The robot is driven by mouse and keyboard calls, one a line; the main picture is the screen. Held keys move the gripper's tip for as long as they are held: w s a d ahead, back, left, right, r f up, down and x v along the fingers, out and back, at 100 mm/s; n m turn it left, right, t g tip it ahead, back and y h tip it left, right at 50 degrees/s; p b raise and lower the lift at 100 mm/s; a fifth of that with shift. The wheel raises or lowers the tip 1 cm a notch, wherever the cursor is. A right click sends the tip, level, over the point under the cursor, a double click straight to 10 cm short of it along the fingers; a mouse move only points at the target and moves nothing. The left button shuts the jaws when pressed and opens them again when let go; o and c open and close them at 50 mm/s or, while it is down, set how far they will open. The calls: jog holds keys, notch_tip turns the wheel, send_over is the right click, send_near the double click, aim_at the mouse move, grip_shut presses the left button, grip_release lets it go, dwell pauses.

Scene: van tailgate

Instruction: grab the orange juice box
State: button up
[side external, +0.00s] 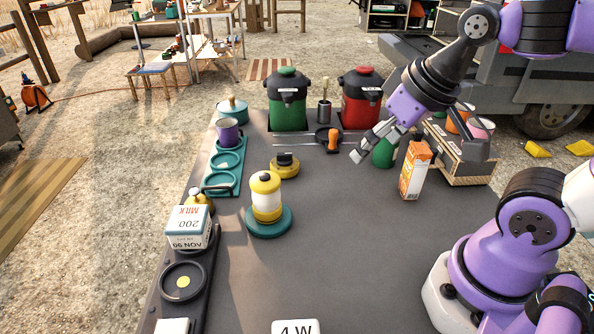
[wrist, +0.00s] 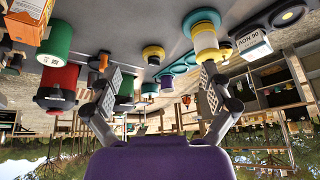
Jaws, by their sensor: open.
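The orange juice box (side external: 413,172), an orange and white carton, stands on the dark tabletop at right, beside the wooden crate. In the wrist view, which is upside down, an orange and white carton (wrist: 27,24) is cut off at the upper left corner. My gripper (side external: 364,152) is open and above the table, to the left of the box and apart from it. In the wrist view my two fingers (wrist: 162,80) are spread wide with nothing held between them.
A green can (side external: 384,154) stands close behind my gripper, left of the box. A wooden crate (side external: 468,174) with cups stands at right. Green (side external: 288,100) and red (side external: 361,98) jugs stand at the back. A yellow lantern (side external: 266,197) stands left; the tabletop's front middle is clear.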

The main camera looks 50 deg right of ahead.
jog(key=d+m+g, duration=0.3)
jog(key=d+m, duration=0.5)
jog(key=m, duration=0.5)
jog(key=m+g, duration=0.2)
jog(key=m, duration=1)
send_near(417, 162)
jog(key=shift+w+d+f, duration=0.35)
jog(key=shift+d, duration=0.15)
jog(key=shift+w+d+f, duration=0.3)
jog(key=shift+d+f, duration=0.05)
jog(key=shift+d, duration=0.15)
jog(key=shift+s+d+f+m, duration=0.1)
jog(key=shift+d+f+m, duration=0.1)
jog(key=shift+f+m, duration=0.25)
notch_tip(417, 162, down, 10)
jog(key=shift+d+r, duration=0.2)
jog(key=c, duration=1.4)
